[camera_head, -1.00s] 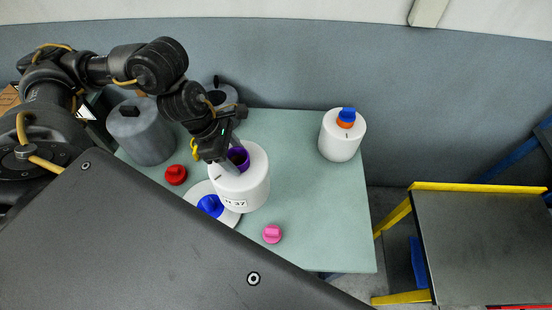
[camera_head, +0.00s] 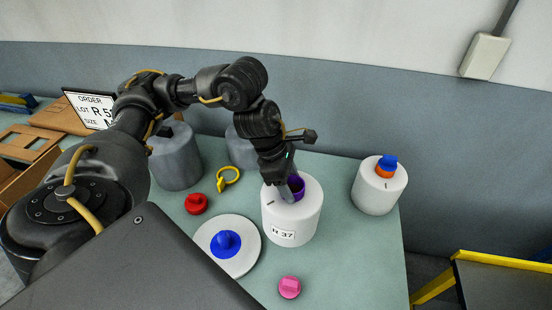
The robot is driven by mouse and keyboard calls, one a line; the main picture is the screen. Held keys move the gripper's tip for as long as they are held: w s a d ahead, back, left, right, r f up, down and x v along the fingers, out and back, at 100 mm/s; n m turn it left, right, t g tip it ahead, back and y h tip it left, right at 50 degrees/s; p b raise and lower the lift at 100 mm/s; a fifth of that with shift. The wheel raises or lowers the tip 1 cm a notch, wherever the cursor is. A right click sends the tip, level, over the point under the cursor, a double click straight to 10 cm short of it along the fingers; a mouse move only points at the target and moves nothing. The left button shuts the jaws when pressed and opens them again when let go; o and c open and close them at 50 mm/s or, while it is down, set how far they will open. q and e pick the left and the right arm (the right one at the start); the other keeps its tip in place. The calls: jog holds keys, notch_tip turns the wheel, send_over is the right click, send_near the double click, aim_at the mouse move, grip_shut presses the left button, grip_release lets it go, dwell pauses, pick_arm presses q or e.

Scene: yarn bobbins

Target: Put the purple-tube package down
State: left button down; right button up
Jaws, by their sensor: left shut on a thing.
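The purple-tube package (camera_head: 296,222) is a white bobbin with a label ending in 37, upright on or just above the green table (camera_head: 345,262); I cannot tell whether it touches. My left gripper (camera_head: 292,188) reaches down from above and is shut on it at the purple tube (camera_head: 298,183), which is partly hidden by the fingers. My right gripper is not in view.
A white disc with a blue knob (camera_head: 226,243) lies left of the package. A pink knob (camera_head: 289,287), red knob (camera_head: 196,204) and yellow ring (camera_head: 228,176) lie nearby. A white bobbin (camera_head: 379,192) stands right, grey bobbins (camera_head: 174,160) behind. The right front is clear.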

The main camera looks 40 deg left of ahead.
aim_at(308, 188)
pick_arm(q)
jog(key=w+f, duration=0.1)
jog(key=f, duration=0.1)
jog(key=w+d+f, duration=0.1)
jog(key=w+f, duration=0.1)
jog(key=w+d+f, duration=0.1)
jog(key=w, duration=0.1)
jog(key=shift+w+f+p, duration=0.25)
jog(key=shift+f+p, duration=0.1)
jog(key=shift+f, duration=0.05)
jog(key=shift+w+d+f, duration=0.1)
jog(key=shift+w+f, duration=0.1)
jog(key=shift+f, duration=0.2)
jog(key=shift+f+p, duration=0.3)
jog(key=shift+f, duration=1.15)
jog(key=shift+f, duration=0.1)
jog(key=c, duration=0.5)
grip_release()
jog(key=shift+s, duration=0.1)
